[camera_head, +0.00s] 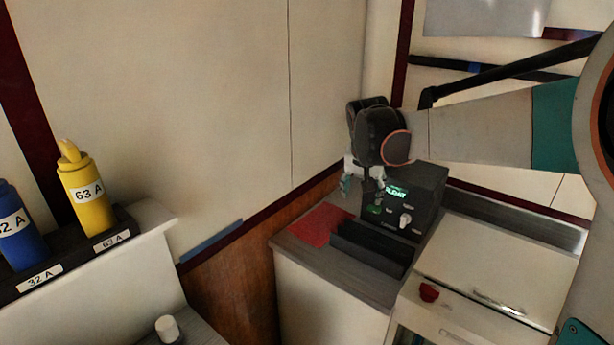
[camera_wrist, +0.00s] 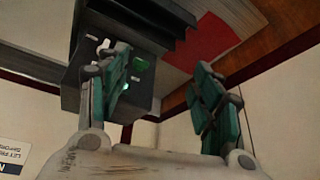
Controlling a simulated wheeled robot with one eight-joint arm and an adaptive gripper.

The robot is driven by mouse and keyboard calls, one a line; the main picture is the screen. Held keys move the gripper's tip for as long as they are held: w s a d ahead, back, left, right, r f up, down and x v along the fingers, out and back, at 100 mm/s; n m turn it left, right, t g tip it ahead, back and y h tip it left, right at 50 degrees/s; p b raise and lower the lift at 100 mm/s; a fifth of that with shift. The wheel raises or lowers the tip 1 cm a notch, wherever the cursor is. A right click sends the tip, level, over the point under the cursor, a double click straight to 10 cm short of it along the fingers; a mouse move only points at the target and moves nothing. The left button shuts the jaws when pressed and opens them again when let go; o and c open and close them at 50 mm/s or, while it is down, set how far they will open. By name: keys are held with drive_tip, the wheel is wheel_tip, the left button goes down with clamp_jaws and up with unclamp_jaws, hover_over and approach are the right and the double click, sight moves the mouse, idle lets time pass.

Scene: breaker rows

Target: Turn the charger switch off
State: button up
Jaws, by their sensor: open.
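The charger is a dark box (camera_head: 418,195) with a lit green display (camera_head: 396,192), standing on the grey counter. Its front carries a small green switch (camera_head: 374,210) and a white knob (camera_head: 405,220). In the wrist view the charger (camera_wrist: 140,88) appears upside down, with the green switch (camera_wrist: 141,64) beside my left finger. My gripper (camera_head: 358,182) hangs in front of the charger's left side. In the wrist view my gripper (camera_wrist: 160,72) has its green fingers spread apart with nothing between them. The left finger overlaps part of the charger's front; I cannot tell whether it touches.
A black tray (camera_head: 370,246) lies in front of the charger, with a red sheet (camera_head: 321,225) to its left. A white cabinet with a red knob (camera_head: 429,292) stands at right.

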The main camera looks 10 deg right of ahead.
drive_tip(key=w+d+f+m+g+p, duration=0.1)
drive_tip(key=w+d+f+m+p, duration=0.15)
drive_tip(key=w+d, duration=0.45)
drive_tip(key=m+h+p, duration=0.1)
drive_tip(key=p, duration=0.1)
approach(373, 209)
drive_tip(key=shift+g, duration=0.3)
drive_tip(key=b+x, duration=0.1)
drive_tip(key=x, duration=0.4)
drive_tip(key=b+x, duration=0.1)
drive_tip(key=x, duration=0.2)
drive_tip(key=shift+w+d+b, duration=0.15)
drive_tip(key=shift+w+b, duration=0.2)
drive_tip(key=c, duration=1.1)
